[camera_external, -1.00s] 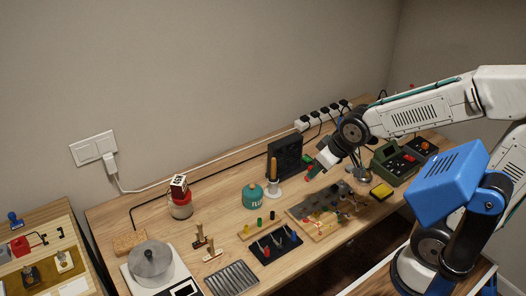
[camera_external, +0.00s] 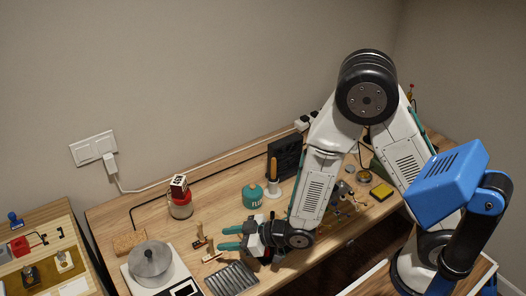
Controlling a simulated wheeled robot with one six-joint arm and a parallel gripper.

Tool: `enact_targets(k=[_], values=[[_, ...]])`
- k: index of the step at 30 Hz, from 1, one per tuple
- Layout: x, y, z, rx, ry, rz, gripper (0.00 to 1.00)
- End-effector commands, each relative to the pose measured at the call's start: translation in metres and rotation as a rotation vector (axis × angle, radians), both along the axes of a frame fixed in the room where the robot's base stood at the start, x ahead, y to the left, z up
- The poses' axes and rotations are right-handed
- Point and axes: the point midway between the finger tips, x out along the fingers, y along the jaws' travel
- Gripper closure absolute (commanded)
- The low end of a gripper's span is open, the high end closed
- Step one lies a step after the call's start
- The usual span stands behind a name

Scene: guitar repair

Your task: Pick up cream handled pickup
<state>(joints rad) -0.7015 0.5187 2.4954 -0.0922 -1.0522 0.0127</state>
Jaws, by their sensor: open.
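Two small pieces with upright wooden handles stand near the middle of the workbench. The nearer one has a pale base and looks like the cream handled pickup (camera_external: 211,256). The other, a dark handled piece (camera_external: 200,238), stands just behind it to the left. My gripper (camera_external: 221,238) has teal fingers pointing left, spread apart and empty. The fingertips are just right of the two handled pieces in the picture. I cannot tell their height above the bench or whether they touch anything.
A ridged metal tray (camera_external: 231,279) lies in front of the pickups. A pot (camera_external: 151,260) on a white plate stands left. A teal flux container (camera_external: 252,197) stands behind my gripper, near a wooden-handled tool (camera_external: 272,178). My arm hides the bench's middle right.

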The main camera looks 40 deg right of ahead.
Motion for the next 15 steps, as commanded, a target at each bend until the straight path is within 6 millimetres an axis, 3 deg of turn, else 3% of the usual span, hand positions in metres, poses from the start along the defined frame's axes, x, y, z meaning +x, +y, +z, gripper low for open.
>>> enact_targets(k=[15], values=[[0.045,0.038,-0.025,-0.001,0.0,-0.002,0.59]])
